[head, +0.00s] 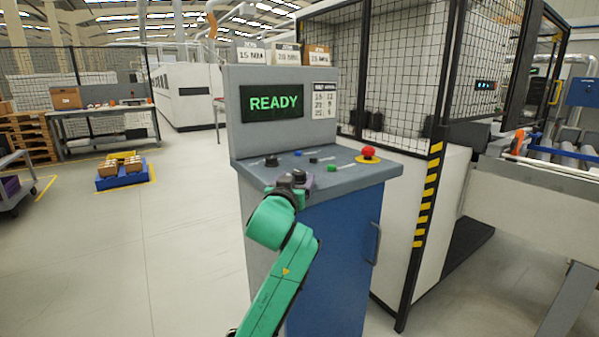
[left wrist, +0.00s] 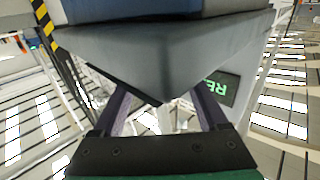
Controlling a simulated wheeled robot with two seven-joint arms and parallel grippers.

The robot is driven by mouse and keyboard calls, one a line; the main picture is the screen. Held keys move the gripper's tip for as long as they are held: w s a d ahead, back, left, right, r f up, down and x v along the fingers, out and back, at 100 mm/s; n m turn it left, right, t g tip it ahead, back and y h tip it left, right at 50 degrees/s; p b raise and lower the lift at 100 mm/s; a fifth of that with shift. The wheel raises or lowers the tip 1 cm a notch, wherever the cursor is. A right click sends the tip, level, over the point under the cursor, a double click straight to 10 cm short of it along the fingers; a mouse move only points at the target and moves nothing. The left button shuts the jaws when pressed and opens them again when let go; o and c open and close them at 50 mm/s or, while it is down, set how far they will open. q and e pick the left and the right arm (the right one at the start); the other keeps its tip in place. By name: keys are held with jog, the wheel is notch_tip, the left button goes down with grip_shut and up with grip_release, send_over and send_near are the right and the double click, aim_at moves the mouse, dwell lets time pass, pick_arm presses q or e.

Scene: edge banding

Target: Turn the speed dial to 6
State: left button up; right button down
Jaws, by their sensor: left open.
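The control console (head: 345,178) stands in the middle of the head view with a sloped grey panel. Small dark knobs sit on the panel, one at the left (head: 271,160) and one near the middle (head: 313,158). I cannot tell which is the speed dial, and its numbers are too small to read. My left gripper (head: 292,181) is at the panel's front edge, apart from the knobs. In the left wrist view, its two fingers (left wrist: 162,98) are spread with the console's grey corner (left wrist: 165,62) just beyond them. My right gripper is not in view.
A screen (head: 272,103) reads READY in green. A red button (head: 368,152) and a green button (head: 331,168) are on the panel. Label boxes (head: 284,54) stand on top. A mesh fence (head: 395,70) rises behind at the right. Open floor (head: 120,240) lies to the left.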

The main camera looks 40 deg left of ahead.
aim_at(298, 175)
pick_arm(q)
jog(key=x, duration=0.3)
jog(key=shift+r, duration=0.2)
jog(key=shift+w+a, duration=0.2)
jog(key=shift+w, duration=0.15)
jog(key=shift+f, duration=0.1)
jog(key=shift+c, duration=0.3)
grip_shut()
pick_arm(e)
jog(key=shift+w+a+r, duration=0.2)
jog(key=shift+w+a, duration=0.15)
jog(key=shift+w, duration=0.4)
